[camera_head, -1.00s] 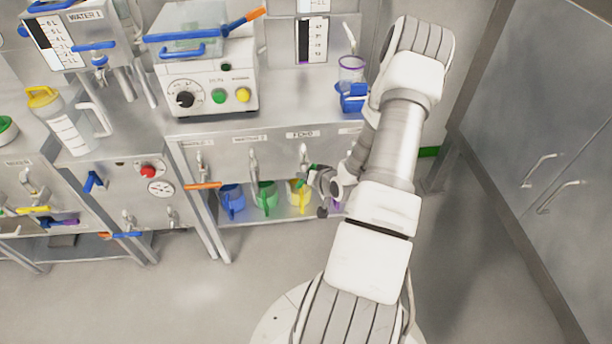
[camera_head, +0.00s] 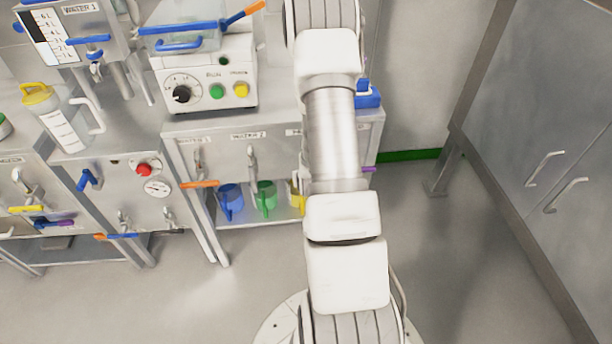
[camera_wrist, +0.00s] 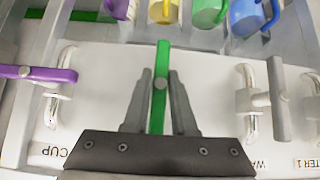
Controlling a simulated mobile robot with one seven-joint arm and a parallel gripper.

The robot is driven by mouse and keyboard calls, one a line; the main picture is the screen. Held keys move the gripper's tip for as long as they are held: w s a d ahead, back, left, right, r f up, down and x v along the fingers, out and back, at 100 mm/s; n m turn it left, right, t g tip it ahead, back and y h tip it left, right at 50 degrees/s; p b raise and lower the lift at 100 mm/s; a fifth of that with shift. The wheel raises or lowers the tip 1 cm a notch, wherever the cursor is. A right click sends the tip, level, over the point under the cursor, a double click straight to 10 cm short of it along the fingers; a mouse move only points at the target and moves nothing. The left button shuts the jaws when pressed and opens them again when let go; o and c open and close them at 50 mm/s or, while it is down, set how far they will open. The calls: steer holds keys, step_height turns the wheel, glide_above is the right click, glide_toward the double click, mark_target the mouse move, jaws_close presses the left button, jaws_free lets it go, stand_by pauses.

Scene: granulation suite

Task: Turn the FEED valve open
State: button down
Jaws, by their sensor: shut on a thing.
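In the wrist view the green lever (camera_wrist: 160,105) of a valve stands between my gripper's two fingers, pointing up the picture. My gripper (camera_wrist: 160,75) is shut on this lever. The panel label directly behind the gripper is hidden. The lever sits between the CUP valve and the WATER 2 valve, where the earlier head view shows the FEED label.
The purple CUP lever (camera_wrist: 38,74) lies crosswise beside my gripper. The grey WATER 2 lever (camera_wrist: 278,95) is on the other side. Yellow (camera_wrist: 164,10), green (camera_wrist: 209,12) and blue (camera_wrist: 254,15) jugs stand on the shelf below. Open floor lies right of the bench (camera_head: 376,120).

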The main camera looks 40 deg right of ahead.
stand_by(0.3)
steer(key=c, duration=0.8)
jaws_free()
steer(key=p+v, duration=1.7)
steer(key=shift+r, duration=0.2)
steer(key=shift+s, duration=0.1)
